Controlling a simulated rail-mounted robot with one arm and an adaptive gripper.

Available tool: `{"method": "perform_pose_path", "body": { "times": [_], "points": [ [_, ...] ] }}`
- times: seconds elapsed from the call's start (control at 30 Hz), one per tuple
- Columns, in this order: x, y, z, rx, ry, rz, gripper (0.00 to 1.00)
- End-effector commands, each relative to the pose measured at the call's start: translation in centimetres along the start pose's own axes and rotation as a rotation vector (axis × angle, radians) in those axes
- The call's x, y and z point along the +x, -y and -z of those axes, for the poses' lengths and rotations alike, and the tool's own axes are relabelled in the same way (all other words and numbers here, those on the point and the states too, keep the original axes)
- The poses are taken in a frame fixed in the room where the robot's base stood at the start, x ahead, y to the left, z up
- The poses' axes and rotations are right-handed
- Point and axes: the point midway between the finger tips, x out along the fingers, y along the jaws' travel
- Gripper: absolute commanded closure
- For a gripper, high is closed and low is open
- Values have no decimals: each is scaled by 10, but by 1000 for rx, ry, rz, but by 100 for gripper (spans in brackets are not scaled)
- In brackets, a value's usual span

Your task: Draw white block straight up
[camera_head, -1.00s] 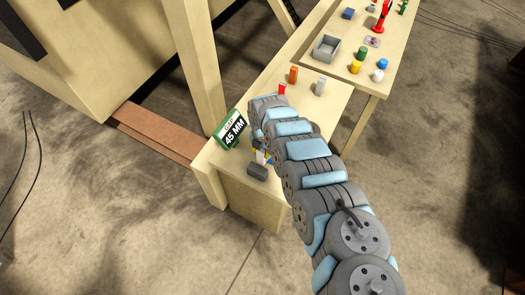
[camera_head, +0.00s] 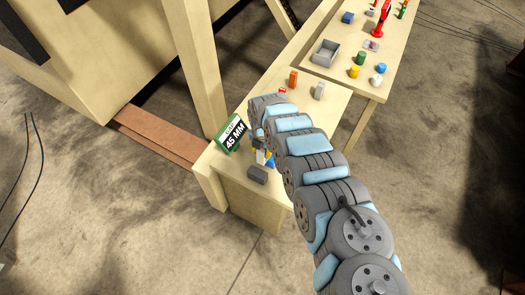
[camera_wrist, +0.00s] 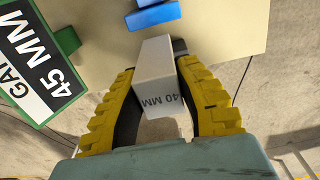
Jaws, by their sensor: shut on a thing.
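A white block (camera_wrist: 158,85) marked "40 MM" is between the yellow fingers of my gripper (camera_wrist: 156,68) in the wrist view. My gripper is shut on it. In the head view my gripper (camera_head: 261,146) is over the near end of the table, and the white block (camera_head: 261,157) shows small below it, partly hidden. Whether the block's lower end touches anything is hidden.
A green-framed "45 MM" sign (camera_head: 232,133) stands left of my gripper. Blue pieces (camera_wrist: 153,14) are close by. Orange (camera_head: 293,78) and grey (camera_head: 319,91) blocks stand farther back, before a grey bin (camera_head: 325,52).

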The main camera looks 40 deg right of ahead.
Motion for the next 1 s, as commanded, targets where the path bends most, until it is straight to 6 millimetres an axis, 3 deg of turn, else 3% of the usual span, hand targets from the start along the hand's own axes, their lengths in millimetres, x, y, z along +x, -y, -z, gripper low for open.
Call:
{"method": "perform_pose_path", "body": {
  "times": [1.0],
  "points": [
    [-29, 0, 0, 0, 0, 1, 100]
  ]
}}
